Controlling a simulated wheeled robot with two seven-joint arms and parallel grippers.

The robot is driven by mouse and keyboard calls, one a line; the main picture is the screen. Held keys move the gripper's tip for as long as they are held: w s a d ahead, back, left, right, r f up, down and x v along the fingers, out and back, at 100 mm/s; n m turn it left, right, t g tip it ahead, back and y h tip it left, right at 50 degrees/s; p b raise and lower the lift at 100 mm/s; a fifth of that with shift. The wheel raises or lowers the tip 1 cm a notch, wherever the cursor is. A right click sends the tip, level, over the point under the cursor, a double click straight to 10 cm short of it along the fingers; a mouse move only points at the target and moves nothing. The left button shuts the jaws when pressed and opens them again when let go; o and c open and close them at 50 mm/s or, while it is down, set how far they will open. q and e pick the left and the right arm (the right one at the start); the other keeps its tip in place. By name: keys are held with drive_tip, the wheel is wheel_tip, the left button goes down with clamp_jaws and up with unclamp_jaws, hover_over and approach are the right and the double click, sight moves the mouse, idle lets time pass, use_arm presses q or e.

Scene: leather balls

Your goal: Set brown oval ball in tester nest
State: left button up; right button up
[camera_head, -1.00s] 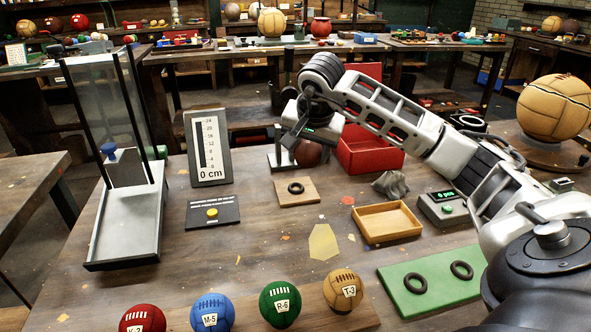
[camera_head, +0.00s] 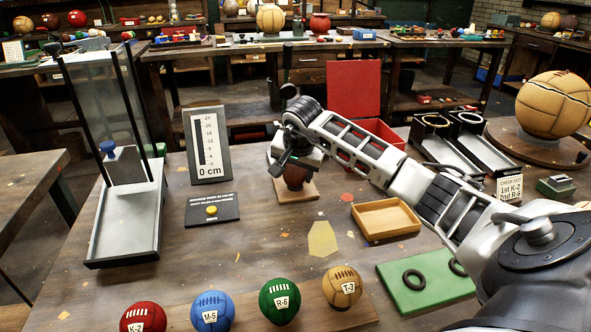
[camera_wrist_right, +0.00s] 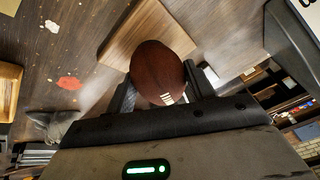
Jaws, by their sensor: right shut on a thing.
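The brown oval ball (camera_head: 296,179) is between the fingers of my right gripper (camera_head: 297,170), which is shut on it. The ball is over the wooden block (camera_head: 308,193), which looks like the nest; its black ring is hidden behind ball and gripper. In the right wrist view the ball (camera_wrist_right: 158,70) sits between both fingers, its white laces toward the palm, with the block (camera_wrist_right: 140,32) just beyond it. I cannot tell whether the ball touches the ring. My left gripper is not in view.
Left of the block stand a gauge reading 0 cm (camera_head: 208,146), a yellow-button panel (camera_head: 212,210) and a tall clear-walled rig (camera_head: 127,215). An empty wooden tray (camera_head: 386,220) and green mat (camera_head: 425,292) lie right. Several round balls line the front, including a green one (camera_head: 280,301).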

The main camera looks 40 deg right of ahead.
drive_tip(key=shift+f, duration=0.2)
drive_tip(key=o, duration=1.1)
drive_tip(key=shift+r, duration=0.1)
drive_tip(key=shift+r, duration=0.25)
drive_tip(key=v, duration=1.1)
drive_tip(key=shift+s+a+r, duration=0.1)
drive_tip(key=shift+s+r, duration=0.15)
drive_tip(key=shift+r, duration=0.1)
